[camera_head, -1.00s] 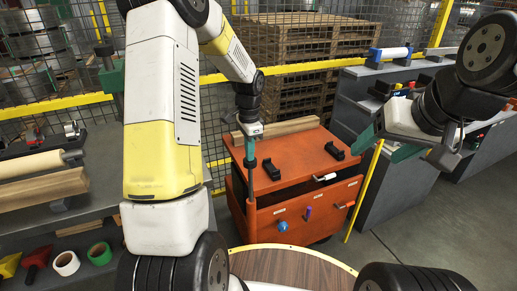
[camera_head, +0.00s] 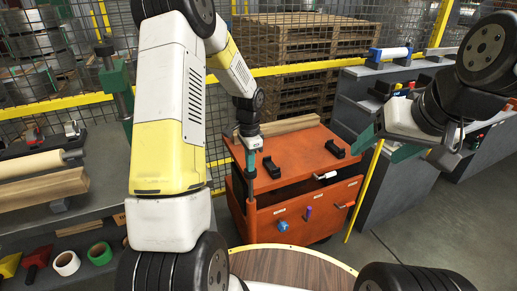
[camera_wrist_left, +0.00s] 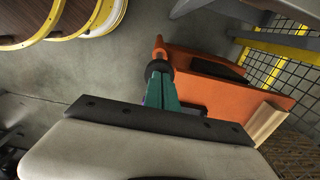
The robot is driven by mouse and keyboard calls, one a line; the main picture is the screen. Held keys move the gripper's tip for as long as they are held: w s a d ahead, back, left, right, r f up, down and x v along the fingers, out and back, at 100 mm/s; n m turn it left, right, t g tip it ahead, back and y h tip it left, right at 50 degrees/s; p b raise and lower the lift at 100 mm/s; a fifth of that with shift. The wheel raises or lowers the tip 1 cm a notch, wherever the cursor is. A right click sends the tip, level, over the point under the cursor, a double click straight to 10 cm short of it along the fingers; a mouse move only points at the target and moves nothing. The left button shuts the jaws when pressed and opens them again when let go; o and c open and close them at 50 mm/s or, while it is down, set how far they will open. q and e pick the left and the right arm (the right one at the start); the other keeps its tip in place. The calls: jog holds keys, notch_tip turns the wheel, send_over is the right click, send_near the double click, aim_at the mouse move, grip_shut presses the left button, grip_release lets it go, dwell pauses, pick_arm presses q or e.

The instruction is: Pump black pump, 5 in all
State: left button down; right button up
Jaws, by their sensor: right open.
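The black pump (camera_head: 250,173) shows as a dark round part at the left front of the orange cart (camera_head: 310,187), below my left gripper (camera_head: 250,166). In the left wrist view, the same black round part (camera_wrist_left: 159,66) lies at the tips of the teal fingers, with a small orange piece beyond it. The left fingers look closed together and touch or nearly touch the black part; the exact contact is hidden. My right gripper (camera_head: 387,145) is open and empty at the right, apart from the cart.
A round wooden table (camera_head: 290,262) stands in front. Grey shelves (camera_head: 400,190) stand at the right, a workbench at the left. A wire fence and pallets (camera_head: 300,50) are behind.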

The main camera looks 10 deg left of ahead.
pick_arm(q)
jog(key=shift+f, duration=0.45)
jog(key=shift+r, duration=2.85)
jog(key=shift+f, duration=2.85)
jog(key=shift+r, duration=2.85)
